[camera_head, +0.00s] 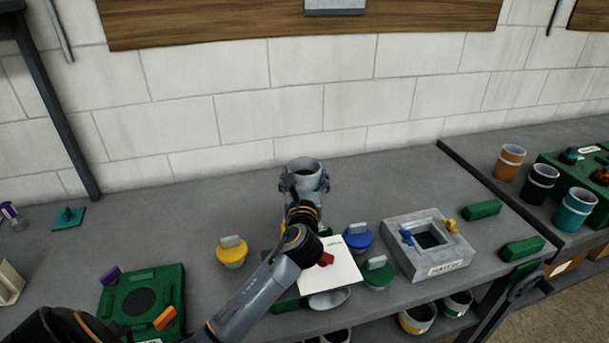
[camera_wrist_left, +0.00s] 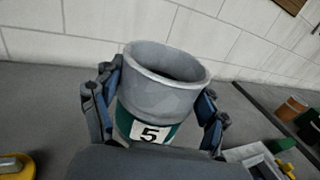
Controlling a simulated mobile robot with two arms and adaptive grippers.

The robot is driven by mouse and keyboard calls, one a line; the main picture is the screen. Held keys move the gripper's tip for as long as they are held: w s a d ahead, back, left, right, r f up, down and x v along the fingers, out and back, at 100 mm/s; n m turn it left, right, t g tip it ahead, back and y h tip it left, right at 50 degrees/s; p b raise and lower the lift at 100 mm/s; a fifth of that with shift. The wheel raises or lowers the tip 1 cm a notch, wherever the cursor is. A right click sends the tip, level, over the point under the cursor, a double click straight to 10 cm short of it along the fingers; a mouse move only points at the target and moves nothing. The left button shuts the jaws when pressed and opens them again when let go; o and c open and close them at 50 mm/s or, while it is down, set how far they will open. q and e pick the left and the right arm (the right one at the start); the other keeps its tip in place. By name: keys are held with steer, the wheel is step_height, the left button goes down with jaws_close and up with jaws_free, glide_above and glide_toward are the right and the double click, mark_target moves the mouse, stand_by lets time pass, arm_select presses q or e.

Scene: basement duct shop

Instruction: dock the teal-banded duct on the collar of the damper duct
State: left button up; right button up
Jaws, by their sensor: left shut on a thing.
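The teal-banded duct (camera_head: 303,167) is a grey open-topped tube held over the back of the bench. In the left wrist view the duct (camera_wrist_left: 165,90) shows its open mouth, a teal band and a white label "5". My left gripper (camera_wrist_left: 155,105) is shut on it, with fingers on both sides; in the head view my left gripper (camera_head: 305,183) hides its lower part. I cannot surely pick out the damper duct or its collar. My right gripper is not in view.
A white card (camera_head: 345,272) with a red piece (camera_head: 326,259) lies by my forearm. Yellow (camera_head: 231,253), blue (camera_head: 358,237) and green (camera_head: 377,271) lidded pots stand around. A grey hatch box (camera_head: 462,257) is right. A green fixture (camera_head: 168,284) is left. The back bench is clear.

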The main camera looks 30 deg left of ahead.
arm_select(q)
steer(key=shift+f+b, duration=0.35)
steer(key=shift+f, duration=0.2)
steer(key=o, duration=1)
steer(key=shift+o, duration=0.2)
steer(key=shift+p+v, duration=0.6)
steer(key=shift+v, duration=0.6)
steer(key=p+v, duration=0.2)
steer(key=v, duration=0.6)
steer(key=shift+s+d, duration=0.15)
steer(key=shift+s, duration=0.15)
